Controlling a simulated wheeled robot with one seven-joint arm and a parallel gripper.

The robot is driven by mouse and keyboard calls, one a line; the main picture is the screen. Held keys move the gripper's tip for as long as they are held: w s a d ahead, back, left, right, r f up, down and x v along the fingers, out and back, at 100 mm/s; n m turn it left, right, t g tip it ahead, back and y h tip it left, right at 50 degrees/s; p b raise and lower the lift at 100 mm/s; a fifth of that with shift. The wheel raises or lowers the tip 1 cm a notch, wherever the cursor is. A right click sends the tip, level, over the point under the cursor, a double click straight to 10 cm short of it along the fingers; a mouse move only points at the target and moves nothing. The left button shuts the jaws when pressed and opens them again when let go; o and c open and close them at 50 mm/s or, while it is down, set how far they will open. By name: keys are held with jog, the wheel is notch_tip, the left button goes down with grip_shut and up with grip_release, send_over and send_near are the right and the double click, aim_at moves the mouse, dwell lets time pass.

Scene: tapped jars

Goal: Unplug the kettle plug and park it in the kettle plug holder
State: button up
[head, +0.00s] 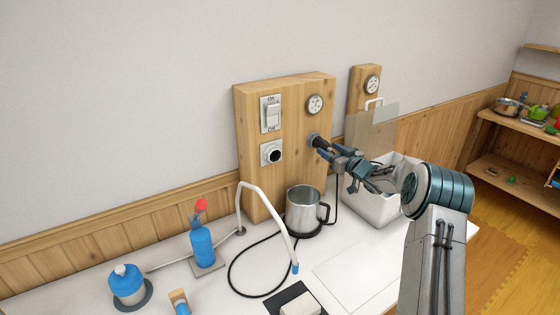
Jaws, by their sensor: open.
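A light wooden board (252,190) stands against the wall. The steel kettle (304,208) stands below on a dark base. A black cord (337,204) rises beside it towards my gripper.
A white bin (366,210) and a clear panel (372,131) are behind my arm. A white spout (270,206) arches in front of the board. A blue bottle (203,246) and blue jar (127,284) stand left.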

jog(key=shift+s+d, duration=0.3)
jog(key=shift+s, duration=0.2)
jog(key=b+v, duration=0.3)
jog(key=v, duration=1.1)
jog(key=s+r+m+g+h, duration=0.2)
jog(key=s+m+h, duration=0.1)
jog(key=s+h, duration=0.35)
jog(key=s+r+m+g+h, duration=0.2)
jog(key=s+r+h, duration=0.1)
jog(key=s+h, duration=0.3)
jog(key=s+a+f+g, duration=0.2)
jog(key=s, duration=0.8)
jog(key=s+a+f+m+g+y, duration=0.1)
jog(key=s+a+g, duration=0.2)
jog(key=s, duration=0.7)
jog(key=s+a+f+g+y, duration=0.1)
jog(key=s+a+f+g, duration=0.1)
jog(key=s, duration=0.8)
jog(key=shift+a+f+m+g, duration=0.4)
jog(key=shift+a+g, duration=0.1)
jog(key=shift+a, duration=0.2)
